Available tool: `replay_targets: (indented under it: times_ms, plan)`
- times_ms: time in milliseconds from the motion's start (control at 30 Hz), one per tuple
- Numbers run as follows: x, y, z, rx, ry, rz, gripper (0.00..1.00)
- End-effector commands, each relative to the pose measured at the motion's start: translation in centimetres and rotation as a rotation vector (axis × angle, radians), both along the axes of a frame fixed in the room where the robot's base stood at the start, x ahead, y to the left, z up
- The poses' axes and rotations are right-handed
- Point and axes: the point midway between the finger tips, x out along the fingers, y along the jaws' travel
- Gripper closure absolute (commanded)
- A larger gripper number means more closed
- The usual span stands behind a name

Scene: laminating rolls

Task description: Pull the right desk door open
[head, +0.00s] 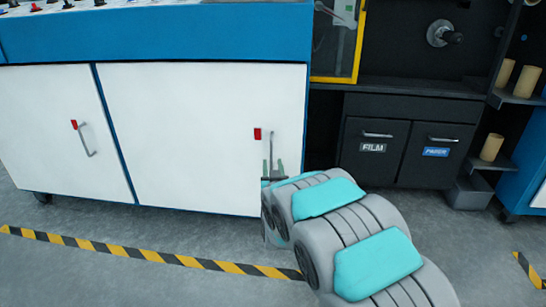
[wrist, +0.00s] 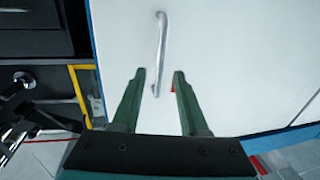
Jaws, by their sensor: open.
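The right desk door (head: 200,130) is a white panel and looks closed in the blue desk. Its metal bar handle (head: 271,147) is near the right edge, beside a red tag (head: 257,134). My gripper (head: 272,163) is at the handle's lower part, with its green fingers open. In the wrist view, the handle (wrist: 161,50) runs lengthwise ahead of my gripper (wrist: 159,74). Its near end appears between the two fingertips. I cannot tell whether the fingers touch it or how deep it lies between them. The red tag is mostly hidden behind the right finger there.
The left desk door (head: 55,130) has its own handle (head: 87,140). Dark FILM (head: 373,150) and PAPER (head: 435,153) bins stand right of the desk, below a yellow-framed panel (head: 337,40). Striped tape (head: 150,255) crosses the floor. Floor before the doors is clear.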

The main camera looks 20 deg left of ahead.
Motion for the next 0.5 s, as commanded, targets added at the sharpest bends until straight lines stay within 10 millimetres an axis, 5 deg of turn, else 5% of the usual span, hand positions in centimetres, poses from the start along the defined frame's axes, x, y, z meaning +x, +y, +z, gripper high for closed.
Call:
replay_targets:
  times_ms: [500]
  plan:
    - [5.4,2.4,-0.1,0.001,0.0,-0.001,0.57]
